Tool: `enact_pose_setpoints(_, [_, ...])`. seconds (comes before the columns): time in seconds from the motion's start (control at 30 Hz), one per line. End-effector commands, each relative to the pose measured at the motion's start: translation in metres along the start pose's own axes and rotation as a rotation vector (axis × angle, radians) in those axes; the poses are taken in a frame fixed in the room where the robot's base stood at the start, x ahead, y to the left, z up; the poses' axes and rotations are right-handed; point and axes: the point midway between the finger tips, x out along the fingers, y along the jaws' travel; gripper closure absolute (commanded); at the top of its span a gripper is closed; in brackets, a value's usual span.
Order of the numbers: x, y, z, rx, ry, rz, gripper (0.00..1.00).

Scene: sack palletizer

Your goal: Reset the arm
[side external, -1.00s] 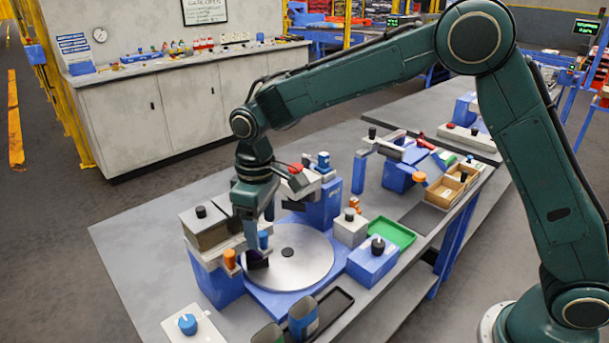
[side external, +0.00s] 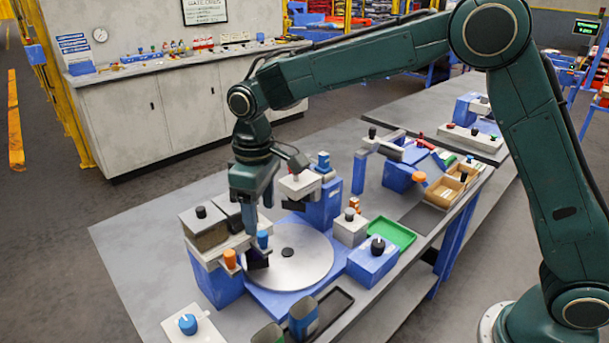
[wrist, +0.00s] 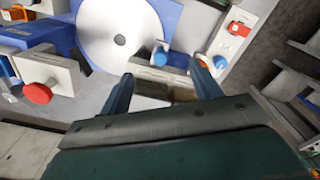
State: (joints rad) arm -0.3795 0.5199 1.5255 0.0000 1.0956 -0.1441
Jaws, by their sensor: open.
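My gripper (side external: 259,210) hangs from the dark green arm, pointing down over the left part of the machine on the grey bench. Its two blue fingers are apart with nothing seen between them. In the wrist view my gripper (wrist: 163,85) also shows spread blue fingers, with a grey block behind the gap. The round silver plate (side external: 301,268) lies below and to the right of the fingers in the side view. A blue knob (side external: 262,240) stands just below the fingers; I cannot tell the exact clearance.
Blocks with dark knobs (side external: 202,212) stand close on the left. An orange knob (side external: 230,258) stands in front. A blue post with a grey head (side external: 300,186) rises close on the right. A green tray (side external: 394,234) lies farther right. The bench's left end (side external: 135,240) is bare.

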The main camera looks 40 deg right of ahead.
Motion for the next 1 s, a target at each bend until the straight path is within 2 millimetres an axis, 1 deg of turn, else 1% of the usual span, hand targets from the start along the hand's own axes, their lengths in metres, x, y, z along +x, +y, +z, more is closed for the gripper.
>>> enact_pose_setpoints(0.13, [-0.006,0.000,0.000,0.000,0.000,0.000,0.37])
enact_pose_setpoints(0.47, [-0.007,0.000,0.000,0.000,0.000,0.000,0.37])
enact_pose_setpoints(0.67, [-0.015,0.004,0.007,0.012,0.011,0.002,0.37])
enact_pose_setpoints(0.77, [-0.025,0.008,0.016,0.028,0.027,0.004,0.37])
enact_pose_setpoints(0.87, [-0.039,0.014,0.029,0.051,0.048,0.008,0.37])
enact_pose_setpoints(1.0, [-0.060,0.022,0.054,0.091,0.085,0.014,0.37])
